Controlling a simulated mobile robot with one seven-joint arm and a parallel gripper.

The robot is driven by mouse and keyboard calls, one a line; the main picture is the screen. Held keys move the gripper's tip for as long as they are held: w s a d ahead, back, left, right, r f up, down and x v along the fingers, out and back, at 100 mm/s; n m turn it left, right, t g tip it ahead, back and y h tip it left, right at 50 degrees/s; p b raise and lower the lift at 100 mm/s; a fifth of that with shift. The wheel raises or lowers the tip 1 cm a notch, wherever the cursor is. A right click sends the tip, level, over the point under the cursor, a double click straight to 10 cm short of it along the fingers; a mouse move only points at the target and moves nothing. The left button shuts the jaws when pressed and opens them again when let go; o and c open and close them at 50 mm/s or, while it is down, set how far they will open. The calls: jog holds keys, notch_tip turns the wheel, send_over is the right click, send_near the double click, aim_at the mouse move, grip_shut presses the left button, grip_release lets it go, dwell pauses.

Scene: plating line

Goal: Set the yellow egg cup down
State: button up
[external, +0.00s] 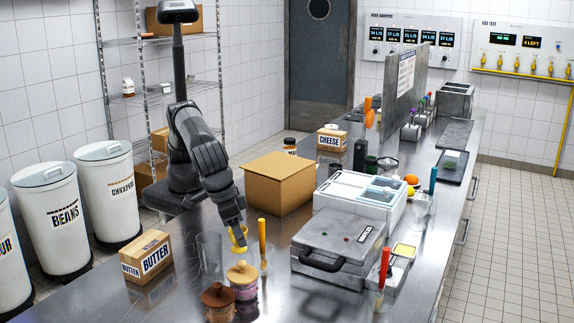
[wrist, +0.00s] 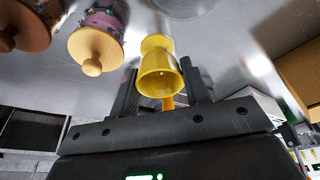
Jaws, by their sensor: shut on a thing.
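The yellow egg cup (wrist: 160,78) is between the two fingers of my gripper (wrist: 162,90) in the wrist view. My gripper is shut on it. In the external view my gripper (external: 235,232) points down over the steel counter, with the egg cup (external: 238,238) at its fingertips. The cup appears to be just above the counter; I cannot tell whether its foot touches. Part of the cup is hidden by the fingers in the external view.
Close by stand a jar with a tan lid (external: 242,271), a jar with a brown lid (external: 218,294), a clear glass (external: 209,252) and an orange-handled tool (external: 262,240). A butter box (external: 147,257), a cardboard box (external: 279,182) and a waffle maker (external: 338,250) stand around. Bare counter shows in front.

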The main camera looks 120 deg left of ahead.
jog(key=shift+r, duration=4.2)
jog(key=s+d+m+h, duration=0.2)
jog(key=s+d+m, duration=0.8)
jog(key=s+d, duration=0.8)
jog(key=s+d+m+h, duration=0.1)
jog(key=s+d+m, duration=0.35)
jog(key=s, duration=0.65)
jog(key=s+d+m+h, duration=0.2)
jog(key=s+d+m, duration=0.25)
jog(key=s, duration=0.65)
jog(key=shift+n+y, duration=0.3)
jog(key=shift+n, duration=0.1)
jog(key=w+f, duration=0.8)
jog(key=w+d+f, duration=0.1)
jog(key=w+f, duration=0.3)
jog(key=shift+f, duration=2)
